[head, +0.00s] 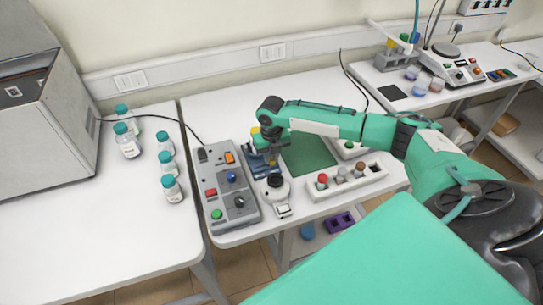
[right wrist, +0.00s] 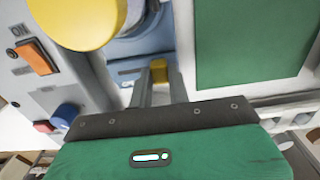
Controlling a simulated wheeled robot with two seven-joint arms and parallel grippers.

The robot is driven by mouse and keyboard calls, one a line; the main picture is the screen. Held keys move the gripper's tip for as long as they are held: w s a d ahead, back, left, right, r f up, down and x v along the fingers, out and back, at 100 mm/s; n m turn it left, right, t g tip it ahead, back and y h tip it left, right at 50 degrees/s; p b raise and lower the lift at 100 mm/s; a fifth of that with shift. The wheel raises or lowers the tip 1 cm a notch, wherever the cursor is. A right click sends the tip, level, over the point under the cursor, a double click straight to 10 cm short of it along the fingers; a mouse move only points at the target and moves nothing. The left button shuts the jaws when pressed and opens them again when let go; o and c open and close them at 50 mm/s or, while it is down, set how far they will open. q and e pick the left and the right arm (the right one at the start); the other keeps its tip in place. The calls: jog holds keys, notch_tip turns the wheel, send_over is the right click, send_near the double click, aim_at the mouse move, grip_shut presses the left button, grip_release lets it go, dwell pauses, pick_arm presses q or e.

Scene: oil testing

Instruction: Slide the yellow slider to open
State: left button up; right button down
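The yellow slider (right wrist: 159,71) is a small block on a blue-grey device (right wrist: 135,48) in the right wrist view. My right gripper (right wrist: 159,82) has one grey finger on each side of it, and the fingers appear to touch its sides. In the head view my right gripper (head: 271,156) points down at the device, between the grey control box and the green mat, and hides the slider. My left gripper is not in view.
A grey control box (head: 228,188) with buttons and knobs stands left of the gripper. A yellow round part (right wrist: 80,18) is close by. A green mat (head: 306,153) and a white rack (head: 345,180) lie to the right. Several capped bottles (head: 127,140) stand at left.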

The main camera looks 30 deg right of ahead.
aim_at(256, 168)
jog(key=shift+a, duration=0.25)
jog(key=a, duration=0.2)
jog(key=w+a, duration=0.1)
jog(key=a, duration=0.1)
jog(key=shift+w+a+r+p, duration=0.1)
jog(key=shift+w+a+p, duration=0.05)
jog(key=shift+a+p, duration=0.2)
jog(key=shift+d, duration=0.1)
jog(key=c, duration=1.7)
grip_release()
jog(key=o, duration=0.3)
jog(key=shift+o, duration=0.4)
jog(key=shift+w+a, duration=0.1)
jog(key=shift+a, duration=0.1)
jog(key=shift+d, duration=0.15)
